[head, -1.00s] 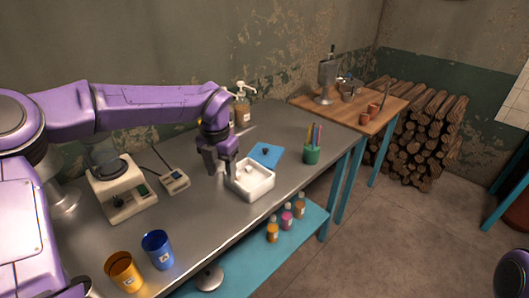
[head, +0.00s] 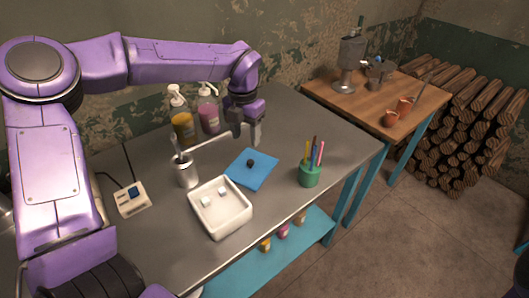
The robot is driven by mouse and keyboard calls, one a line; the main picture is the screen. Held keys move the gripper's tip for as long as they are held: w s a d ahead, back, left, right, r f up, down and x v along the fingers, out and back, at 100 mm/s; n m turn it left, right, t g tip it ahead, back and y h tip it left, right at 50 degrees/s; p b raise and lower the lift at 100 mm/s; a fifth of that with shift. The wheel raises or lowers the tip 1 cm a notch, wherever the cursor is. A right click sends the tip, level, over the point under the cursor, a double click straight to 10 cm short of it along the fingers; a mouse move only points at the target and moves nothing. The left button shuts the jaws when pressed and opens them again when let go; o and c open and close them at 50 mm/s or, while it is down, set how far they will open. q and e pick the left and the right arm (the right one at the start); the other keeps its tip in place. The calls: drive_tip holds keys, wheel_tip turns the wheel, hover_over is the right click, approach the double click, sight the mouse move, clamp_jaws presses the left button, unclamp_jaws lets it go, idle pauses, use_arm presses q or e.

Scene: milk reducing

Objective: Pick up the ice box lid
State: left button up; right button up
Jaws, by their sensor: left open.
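The ice box lid, a flat blue square (head: 262,175) with a small dark knob, lies on the grey metal table in the head view. The white ice box (head: 240,222) stands uncovered at the lid's front left, with a few pale ice cubes inside. My left gripper (head: 247,140) points down just behind the lid's far edge, near the knob but apart from it. It is open and empty. My right gripper does not show; only a dark bit of my body is at the bottom edge.
A metal cup with utensils (head: 187,172) stands left of the lid, and pump bottles (head: 183,125) stand behind. A green pen holder (head: 310,175) is to the right. A small device (head: 131,199) is at left. A wooden table (head: 375,95) stands at the back right.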

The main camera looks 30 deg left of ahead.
sight(250, 161)
use_arm(q)
drive_tip(key=shift+w+f, duration=0.4)
drive_tip(key=shift+f, duration=0.3)
drive_tip(key=f, duration=0.1)
drive_tip(key=s+f, duration=0.1)
drive_tip(key=f, duration=0.1)
drive_tip(key=shift+f+p, duration=0.1)
drive_tip(key=shift+p, duration=0.3)
drive_tip(key=f, duration=0.1)
drive_tip(key=f+p, duration=0.1)
drive_tip(key=f, duration=0.1)
drive_tip(key=w+f, duration=0.1)
drive_tip(key=f, duration=0.1)
drive_tip(key=shift+d+f, duration=0.15)
drive_tip(key=shift+d, duration=0.1)
drive_tip(key=shift+f, duration=0.1)
clamp_jaws()
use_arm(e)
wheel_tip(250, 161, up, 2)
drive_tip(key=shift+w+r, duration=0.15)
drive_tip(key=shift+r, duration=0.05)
